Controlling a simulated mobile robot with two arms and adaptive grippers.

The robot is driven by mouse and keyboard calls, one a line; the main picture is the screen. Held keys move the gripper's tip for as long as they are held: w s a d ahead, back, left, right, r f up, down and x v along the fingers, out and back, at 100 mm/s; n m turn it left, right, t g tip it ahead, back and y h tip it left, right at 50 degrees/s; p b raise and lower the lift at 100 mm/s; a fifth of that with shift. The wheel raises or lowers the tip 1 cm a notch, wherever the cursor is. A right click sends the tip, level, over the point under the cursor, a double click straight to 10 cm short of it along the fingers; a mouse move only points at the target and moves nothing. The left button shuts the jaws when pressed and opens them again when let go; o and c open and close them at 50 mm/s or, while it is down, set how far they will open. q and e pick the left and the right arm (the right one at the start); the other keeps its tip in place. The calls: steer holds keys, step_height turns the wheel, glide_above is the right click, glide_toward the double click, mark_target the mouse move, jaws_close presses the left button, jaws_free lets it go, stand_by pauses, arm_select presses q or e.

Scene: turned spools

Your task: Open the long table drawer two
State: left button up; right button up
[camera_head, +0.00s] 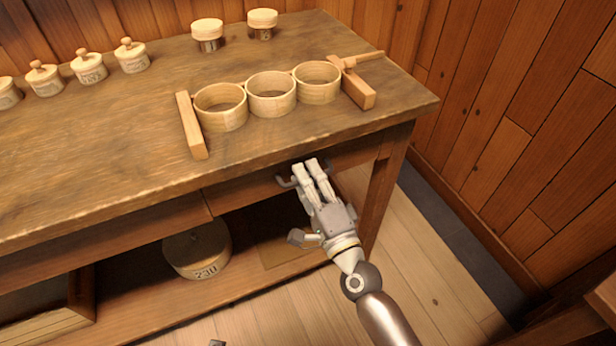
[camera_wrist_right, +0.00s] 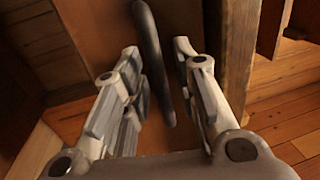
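The long wooden table (camera_head: 120,130) has a drawer front (camera_head: 240,190) under the right part of its top, flush with the frame as far as I can see. Its dark bar handle (camera_head: 284,183) shows beside my right gripper (camera_head: 306,168) in the head view. In the right wrist view the handle (camera_wrist_right: 152,60) runs between the two fingers of my right gripper (camera_wrist_right: 157,75). The fingers are apart, one on each side of the bar, with small gaps visible.
On the tabletop stand three joined wooden rings (camera_head: 270,95), two lidded jars (camera_head: 207,35) and several knobbed pots (camera_head: 88,68). A round box (camera_head: 197,250) sits on the lower shelf. A table leg (camera_head: 385,185) is right of the gripper.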

jaws_close()
steer(key=shift+s, duration=0.15)
